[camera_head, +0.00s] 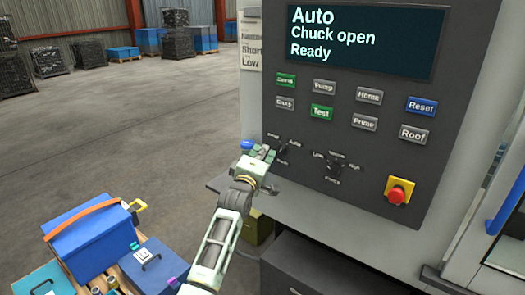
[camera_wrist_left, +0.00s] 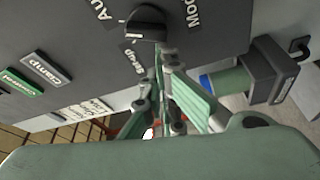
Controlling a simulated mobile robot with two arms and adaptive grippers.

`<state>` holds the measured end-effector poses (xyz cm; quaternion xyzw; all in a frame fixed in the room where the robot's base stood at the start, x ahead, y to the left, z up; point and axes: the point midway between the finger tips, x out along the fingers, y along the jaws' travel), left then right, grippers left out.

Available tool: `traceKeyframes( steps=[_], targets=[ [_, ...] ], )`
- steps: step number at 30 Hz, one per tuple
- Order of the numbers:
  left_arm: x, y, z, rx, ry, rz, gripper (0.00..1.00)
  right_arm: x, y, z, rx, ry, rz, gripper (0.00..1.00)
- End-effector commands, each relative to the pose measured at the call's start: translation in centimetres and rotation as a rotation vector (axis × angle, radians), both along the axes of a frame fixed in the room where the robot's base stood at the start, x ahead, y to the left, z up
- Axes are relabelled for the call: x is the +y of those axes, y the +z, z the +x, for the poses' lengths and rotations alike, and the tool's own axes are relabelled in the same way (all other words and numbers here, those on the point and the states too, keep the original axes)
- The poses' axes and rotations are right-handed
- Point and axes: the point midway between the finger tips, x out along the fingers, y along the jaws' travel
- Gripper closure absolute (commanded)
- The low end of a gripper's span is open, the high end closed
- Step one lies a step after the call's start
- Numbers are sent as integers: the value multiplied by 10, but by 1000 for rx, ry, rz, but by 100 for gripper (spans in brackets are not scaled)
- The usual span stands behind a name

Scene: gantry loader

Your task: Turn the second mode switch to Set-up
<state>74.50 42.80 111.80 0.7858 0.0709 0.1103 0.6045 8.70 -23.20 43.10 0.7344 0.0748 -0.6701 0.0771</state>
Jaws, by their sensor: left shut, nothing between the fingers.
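The dark control panel (camera_head: 300,185) fills the right of the head view. The left rotary switch (camera_head: 283,144) has an "Auto" label and is partly hidden by my gripper. In the left wrist view its black knob (camera_wrist_left: 146,22) sits between labels reading "Auto", "Set-up" and "Mode". I cannot tell clearly which label it points at. My left gripper (camera_head: 266,152) is shut and empty, its fingertips (camera_wrist_left: 166,55) right beside the knob; whether they touch it is unclear. The display (camera_head: 350,40) reads "Auto, Chuck open, Ready". My right gripper is not in view.
A second rotary switch (camera_head: 333,164), labelled Low and High, sits to the right. A red emergency button (camera_head: 398,193) is further right. Several push buttons, such as Test (camera_head: 321,112), lie above. A blue box (camera_head: 92,240) stands at lower left. Open floor lies left.

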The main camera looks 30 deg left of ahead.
Motion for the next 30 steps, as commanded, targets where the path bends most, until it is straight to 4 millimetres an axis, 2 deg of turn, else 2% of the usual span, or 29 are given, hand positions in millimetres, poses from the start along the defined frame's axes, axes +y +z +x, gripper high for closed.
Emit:
traceKeyframes(
  steps=[30],
  targets=[
    [-3,-13,6,32,-1,-385,100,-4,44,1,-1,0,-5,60]
  ],
)
